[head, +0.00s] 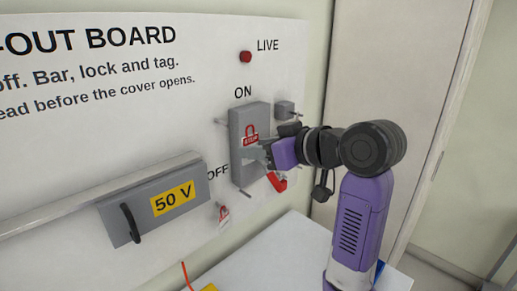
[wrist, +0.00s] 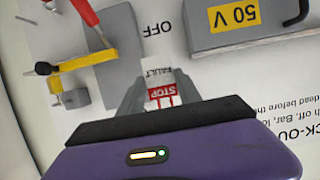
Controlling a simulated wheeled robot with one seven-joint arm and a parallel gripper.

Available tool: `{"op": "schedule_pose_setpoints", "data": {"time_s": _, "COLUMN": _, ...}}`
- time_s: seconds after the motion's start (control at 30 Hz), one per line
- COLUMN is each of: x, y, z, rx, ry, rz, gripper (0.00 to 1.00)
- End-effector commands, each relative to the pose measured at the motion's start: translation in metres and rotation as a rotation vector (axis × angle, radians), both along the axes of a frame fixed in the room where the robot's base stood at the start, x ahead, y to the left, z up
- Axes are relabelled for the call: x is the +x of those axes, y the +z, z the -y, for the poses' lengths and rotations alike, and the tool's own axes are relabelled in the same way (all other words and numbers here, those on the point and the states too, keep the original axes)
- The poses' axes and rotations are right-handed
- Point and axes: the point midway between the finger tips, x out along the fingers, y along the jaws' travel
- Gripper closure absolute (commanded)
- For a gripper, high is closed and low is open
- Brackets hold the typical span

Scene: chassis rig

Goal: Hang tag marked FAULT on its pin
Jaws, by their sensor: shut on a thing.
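The tag marked FAULT (wrist: 160,92) is white with a red STOP band and a red padlock sign. It sits between the fingers of my gripper (wrist: 158,98), which is shut on it. The wrist view shows its lettering upside down. In the head view my gripper (head: 264,152) is in front of the grey switch box (head: 238,128), and the tag (head: 251,136) shows padlock up at the fingertips, its lower part hidden. A thin pin (head: 220,122) sticks out left of the box. I cannot tell which pin is the tag's own.
The grey 50 V cover (head: 155,203) with a black handle is at lower left. A red part (head: 277,182) is below my gripper. A yellow part (wrist: 88,57) shows in the wrist view. A white surface (head: 275,255) lies below the board.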

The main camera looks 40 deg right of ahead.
Motion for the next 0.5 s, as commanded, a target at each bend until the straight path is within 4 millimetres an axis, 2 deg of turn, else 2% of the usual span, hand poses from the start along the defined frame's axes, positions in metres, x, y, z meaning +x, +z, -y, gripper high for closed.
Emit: {"op": "schedule_pose_setpoints", "data": {"time_s": 0.5, "x": 0.026, "y": -0.003, "z": 0.0, "rx": -0.001, "ry": 0.001, "rz": 0.0, "gripper": 0.97}}
